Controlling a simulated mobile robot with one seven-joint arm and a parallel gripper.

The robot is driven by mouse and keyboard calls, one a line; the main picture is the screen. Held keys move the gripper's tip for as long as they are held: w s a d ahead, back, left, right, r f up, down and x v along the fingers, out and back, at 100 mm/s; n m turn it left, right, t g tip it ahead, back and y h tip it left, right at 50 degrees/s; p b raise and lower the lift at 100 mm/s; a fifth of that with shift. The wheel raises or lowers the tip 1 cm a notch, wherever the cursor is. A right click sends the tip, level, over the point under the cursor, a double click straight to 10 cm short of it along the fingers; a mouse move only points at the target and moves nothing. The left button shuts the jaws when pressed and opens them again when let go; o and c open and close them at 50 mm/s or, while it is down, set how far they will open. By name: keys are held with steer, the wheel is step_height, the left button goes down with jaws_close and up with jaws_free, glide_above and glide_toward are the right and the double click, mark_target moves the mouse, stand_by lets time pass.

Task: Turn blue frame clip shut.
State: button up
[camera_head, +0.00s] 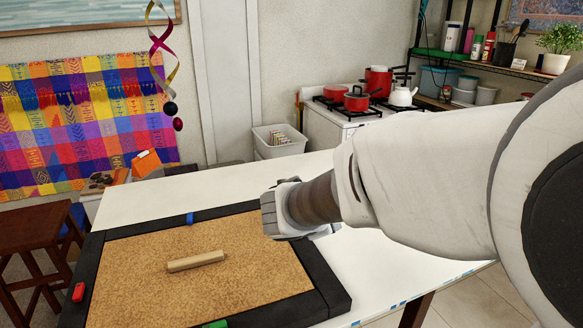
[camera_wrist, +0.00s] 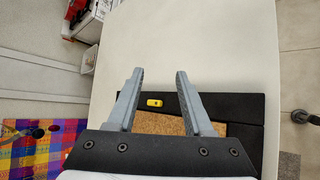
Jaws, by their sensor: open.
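The blue clip (camera_head: 190,218) is a small block on the far rail of a black frame (camera_head: 135,229), and its long side looks to run across the rail. The frame lies flat on the white table around a cork panel (camera_head: 130,275). My gripper (camera_wrist: 160,74) is open and empty, its two grey fingers apart in the wrist view. In the head view it is above the frame's right side, right of the blue clip and apart from it; its fingertips are hidden there. The blue clip does not show in the wrist view.
A wooden bar (camera_head: 195,262) lies on the cork. A red clip (camera_head: 79,292) is on the left rail, a green clip (camera_head: 216,324) on the near rail, and a yellow clip (camera_wrist: 154,102) shows in the wrist view. The white table (camera_head: 160,200) is clear beyond the frame.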

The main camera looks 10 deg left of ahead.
steer(key=w+a+n+t+y+p, duration=0.1)
steer(key=w+a+n+t+y, duration=0.1)
steer(key=a+n, duration=0.5)
steer(key=n+y+p, duration=0.3)
steer(key=n+y, duration=0.4)
steer(key=n, duration=0.5)
glide_toward(190, 216)
steer(key=p+x, duration=0.1)
steer(key=x, duration=0.8)
steer(key=shift+p, duration=0.4)
steer(key=shift+s+r, duration=0.1)
jaws_close()
